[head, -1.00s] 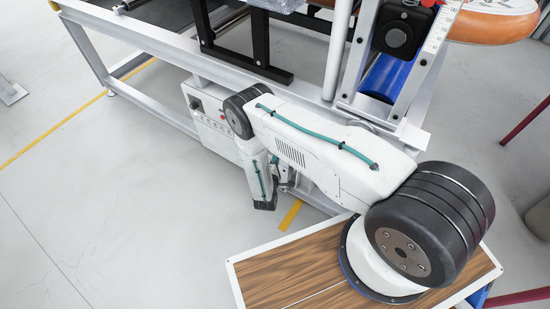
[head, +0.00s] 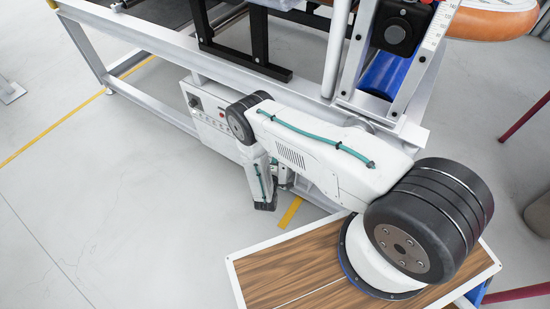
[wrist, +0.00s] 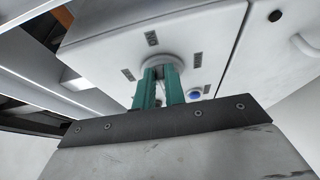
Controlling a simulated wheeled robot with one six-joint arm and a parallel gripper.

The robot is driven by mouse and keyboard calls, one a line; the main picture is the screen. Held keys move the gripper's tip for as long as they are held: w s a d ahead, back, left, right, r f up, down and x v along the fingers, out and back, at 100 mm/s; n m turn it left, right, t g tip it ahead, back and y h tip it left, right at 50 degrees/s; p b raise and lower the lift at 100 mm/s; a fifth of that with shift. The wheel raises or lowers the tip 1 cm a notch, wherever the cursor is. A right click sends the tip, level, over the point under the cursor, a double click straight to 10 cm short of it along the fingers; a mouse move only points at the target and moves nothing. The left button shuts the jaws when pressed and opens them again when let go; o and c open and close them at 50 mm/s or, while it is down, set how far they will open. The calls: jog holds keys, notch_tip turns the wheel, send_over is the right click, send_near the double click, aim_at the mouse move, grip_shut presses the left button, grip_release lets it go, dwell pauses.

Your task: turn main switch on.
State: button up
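In the wrist view, the round grey base of the main switch (wrist: 178,62) sits on the white cabinet face, with small dark labels around it. My gripper (wrist: 159,78) has two teal fingers that reach to this base, one on each side of its middle. The switch handle is hidden by the fingers, so I cannot tell its angle or whether the fingers press on it. In the head view, the white control cabinet (head: 212,128) is under the frame, and my arm hides part of it and most of the gripper.
A blue button (wrist: 195,94) is just right of the fingers in the wrist view. A cabinet door with a white handle (wrist: 304,46) is farther right. The grey metal frame (head: 150,104) runs above the cabinet. Open floor (head: 120,200) lies to the left.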

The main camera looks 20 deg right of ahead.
jog(key=o, duration=0.4)
jog(key=v, duration=0.8)
jog(key=shift+d+f, duration=0.1)
jog(key=shift+d, duration=0.05)
